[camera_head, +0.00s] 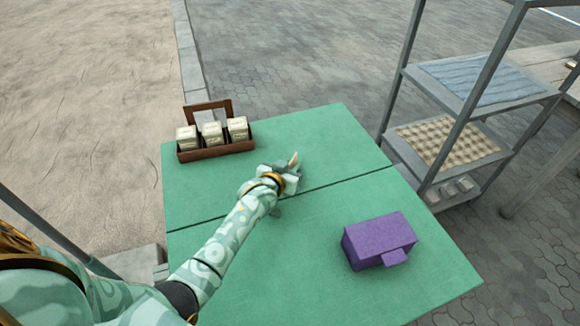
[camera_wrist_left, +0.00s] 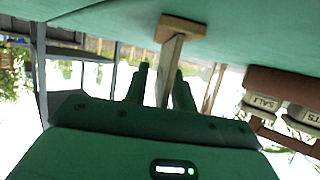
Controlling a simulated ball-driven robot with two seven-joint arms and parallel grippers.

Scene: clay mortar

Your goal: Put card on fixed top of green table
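The green table has a far panel (camera_head: 330,140) and a near panel (camera_head: 270,270), split by a dark seam; I cannot tell which one is fixed. My left gripper (camera_head: 288,168) is low over the far panel, close to the seam. A small pale wooden piece, apparently the card with its stand (camera_head: 294,159), shows at its fingertips. In the left wrist view this piece (camera_wrist_left: 170,65) stands between the fingers (camera_wrist_left: 160,85), its wooden base against the green top. A gap shows beside the left finger, so the gripper looks open around it. My right gripper is out of view.
A brown wooden caddy (camera_head: 217,153) with several cream containers stands at the far left of the table. A purple box (camera_head: 379,240) sits on the near panel at right. A grey metal shelf (camera_head: 470,100) stands beyond the right edge. The near panel's left part is mostly clear.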

